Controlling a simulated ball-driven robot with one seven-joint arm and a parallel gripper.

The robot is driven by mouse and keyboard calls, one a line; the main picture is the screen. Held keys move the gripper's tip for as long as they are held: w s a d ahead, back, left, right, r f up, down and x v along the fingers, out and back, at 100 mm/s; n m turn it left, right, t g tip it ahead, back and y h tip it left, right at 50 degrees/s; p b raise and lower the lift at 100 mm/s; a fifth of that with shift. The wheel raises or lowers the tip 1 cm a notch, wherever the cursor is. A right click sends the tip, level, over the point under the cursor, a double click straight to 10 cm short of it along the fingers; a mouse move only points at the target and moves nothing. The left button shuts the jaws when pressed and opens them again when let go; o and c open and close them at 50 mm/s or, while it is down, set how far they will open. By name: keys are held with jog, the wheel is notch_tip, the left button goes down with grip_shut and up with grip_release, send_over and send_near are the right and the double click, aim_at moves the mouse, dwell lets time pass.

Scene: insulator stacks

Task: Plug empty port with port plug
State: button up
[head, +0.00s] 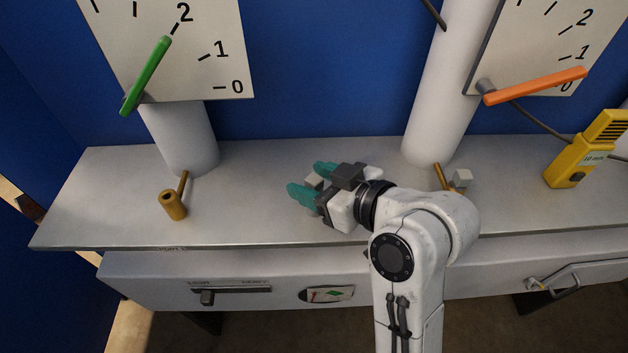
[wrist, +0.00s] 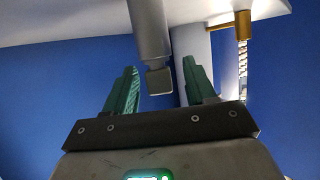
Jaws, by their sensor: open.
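My gripper (head: 306,179) is open over the middle of the grey bench, its teal fingers pointing left. A small pale grey block (head: 315,181), apparently the top of the port plug, shows between the fingers. In the wrist view a grey cylinder with a square end (wrist: 159,81) stands between the two separated fingers (wrist: 160,70); contact cannot be told. The brass port (head: 172,205) at the left of the bench has a dark open hole and joins the left column by a thin pipe. At the right column, a pale block (head: 462,178) sits beside another brass pipe (head: 441,176).
White columns (head: 188,145) and (head: 432,125) rise from the bench (head: 250,225), with dials behind. The left dial has a green pointer (head: 147,76), the right an orange one (head: 535,86). A yellow meter (head: 575,165) stands at right. Bench between gripper and left port is clear.

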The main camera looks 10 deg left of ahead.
jog(key=shift+a, duration=0.1)
grip_shut()
dwell(0.5)
jog(key=shift+r, duration=0.1)
